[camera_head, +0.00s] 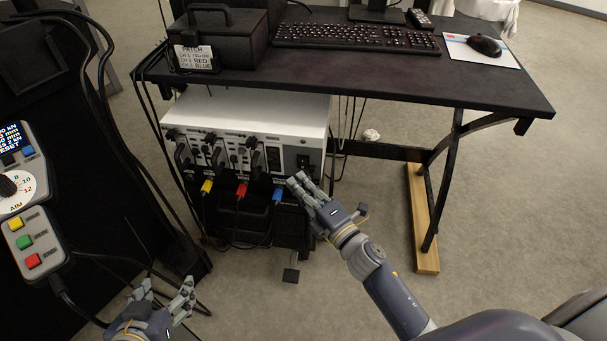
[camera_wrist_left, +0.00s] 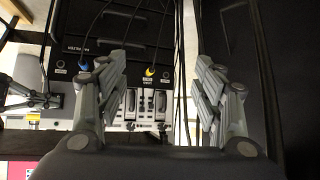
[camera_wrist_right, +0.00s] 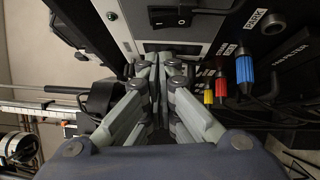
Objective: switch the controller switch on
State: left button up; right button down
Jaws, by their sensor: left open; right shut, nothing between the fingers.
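The controller (camera_head: 255,108) is a white-topped box under the desk, with plugs and cables on its front. A black rocker switch (camera_head: 304,162) sits at the right end of that front; it also shows at the top of the right wrist view (camera_wrist_right: 172,17). I cannot tell which way it is set. My right gripper (camera_head: 298,182) is shut and empty, just below the switch in the head view. In the right wrist view its fingertips (camera_wrist_right: 160,62) are together below the switch, apart from it. My left gripper (camera_head: 164,290) is open and empty at the lower left, far from the switch.
Yellow (camera_head: 207,186), red (camera_head: 242,189) and blue (camera_head: 278,194) plugs hang below the controller front, left of my right gripper. The desk top (camera_head: 340,68) overhangs the controller. A black frame with a button panel (camera_head: 35,245) stands at left.

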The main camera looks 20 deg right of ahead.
aim_at(303, 164)
pick_arm(q)
jog(key=shift+w+d+r+t, duration=0.2)
jog(key=shift+w+r+t, duration=0.2)
jog(key=shift+w+r, duration=0.1)
pick_arm(e)
jog(key=shift+w+d+r, duration=0.1)
jog(key=shift+w+d, duration=0.35)
jog(key=shift+w, duration=0.25)
jog(key=shift+w+d+r, duration=0.1)
jog(key=shift+w+d, duration=0.3)
jog(key=shift+w, duration=0.3)
pick_arm(q)
jog(key=shift+s+a+f+g, duration=0.3)
jog(key=shift+s+f+g, duration=0.3)
jog(key=shift+s+f, duration=0.15)
pick_arm(e)
jog(key=shift+w+d+r, duration=0.1)
jog(key=shift+w+d, duration=0.05)
jog(key=shift+w, duration=0.1)
pick_arm(q)
jog(key=shift+s, duration=0.15)
